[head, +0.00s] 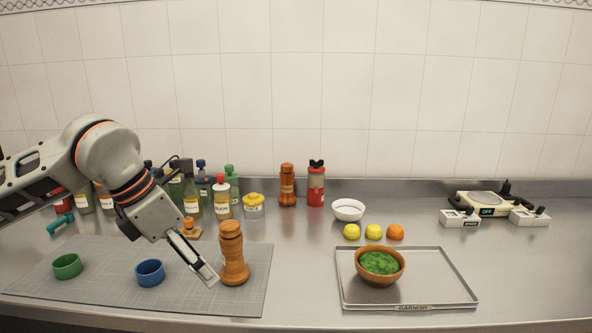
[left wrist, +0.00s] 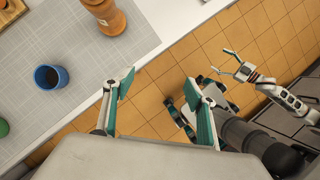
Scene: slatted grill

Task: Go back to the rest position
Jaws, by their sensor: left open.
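My left gripper (head: 207,274) hangs over the front of the grey mat, just left of a wooden mill (head: 233,255). In the left wrist view its two green-padded fingers (left wrist: 158,88) are spread apart with nothing between them. In that view the mill (left wrist: 104,17) stands upright and clear of the fingers, and the gripper is near the counter's front edge. My right gripper (left wrist: 226,66) shows at the upper right of the left wrist view, over the tiled floor, its fingers spread and empty. The head view does not show it.
A blue cup (head: 149,273) and green cup (head: 67,266) stand on the mat (head: 110,295). Several bottles (head: 222,199) stand behind my left arm. A tray (head: 450,293) holds a bowl of greens (head: 380,264). Counter between mat and tray is clear.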

